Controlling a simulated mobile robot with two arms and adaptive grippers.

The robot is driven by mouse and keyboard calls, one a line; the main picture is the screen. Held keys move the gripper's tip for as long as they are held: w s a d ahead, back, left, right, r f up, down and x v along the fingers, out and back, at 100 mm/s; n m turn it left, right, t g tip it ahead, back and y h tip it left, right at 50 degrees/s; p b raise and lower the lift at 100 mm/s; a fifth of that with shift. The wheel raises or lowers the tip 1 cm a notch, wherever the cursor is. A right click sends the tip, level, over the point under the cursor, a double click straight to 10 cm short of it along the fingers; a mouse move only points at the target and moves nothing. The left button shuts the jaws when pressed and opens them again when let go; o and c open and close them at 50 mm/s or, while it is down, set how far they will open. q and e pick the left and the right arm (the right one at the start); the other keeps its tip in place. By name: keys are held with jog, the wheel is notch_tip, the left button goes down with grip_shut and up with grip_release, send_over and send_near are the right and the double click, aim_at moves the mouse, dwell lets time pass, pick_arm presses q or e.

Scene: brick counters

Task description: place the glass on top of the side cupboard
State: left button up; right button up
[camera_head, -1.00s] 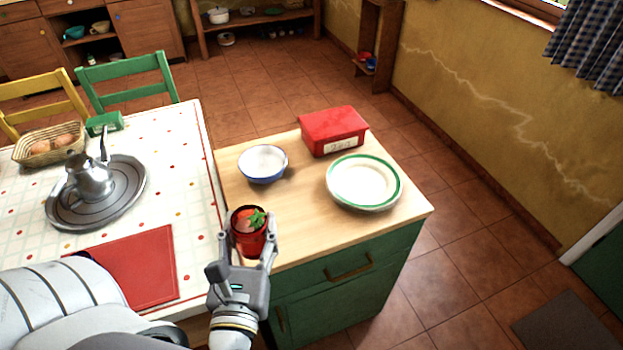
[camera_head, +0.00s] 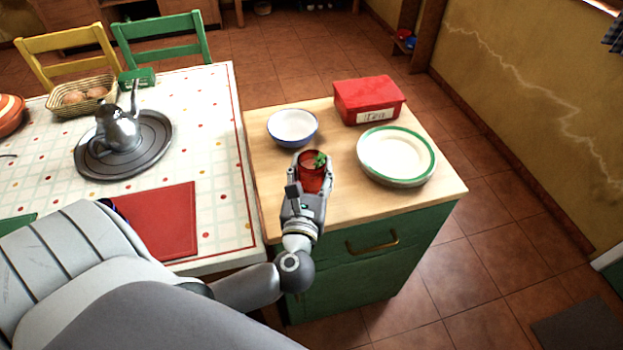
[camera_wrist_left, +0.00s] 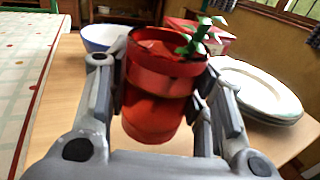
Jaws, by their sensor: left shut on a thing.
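The glass (camera_head: 312,177) is red, with a green leafy sprig at its rim. My left gripper (camera_head: 311,182) is shut on it, with one finger on each side. In the left wrist view the glass (camera_wrist_left: 155,100) stands upright between the fingers (camera_wrist_left: 160,95). It is over the wooden top of the green side cupboard (camera_head: 360,205); I cannot tell whether its base touches the top. My right gripper is not in view.
A white bowl with a blue rim (camera_head: 293,128), a red tea box (camera_head: 369,101) and green-rimmed plates (camera_head: 397,154) stand on the cupboard top. The dining table (camera_head: 219,190) adjoins it on the left. The front right of the top is clear.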

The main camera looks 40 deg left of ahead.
aim_at(310, 190)
pick_arm(q)
jog(key=shift+f, duration=1.3)
jog(key=shift+f, duration=0.1)
jog(key=shift+f+b, duration=0.2)
jog(key=shift+b, duration=0.15)
jog(key=o, duration=1.1)
jog(key=shift+s+r, duration=0.1)
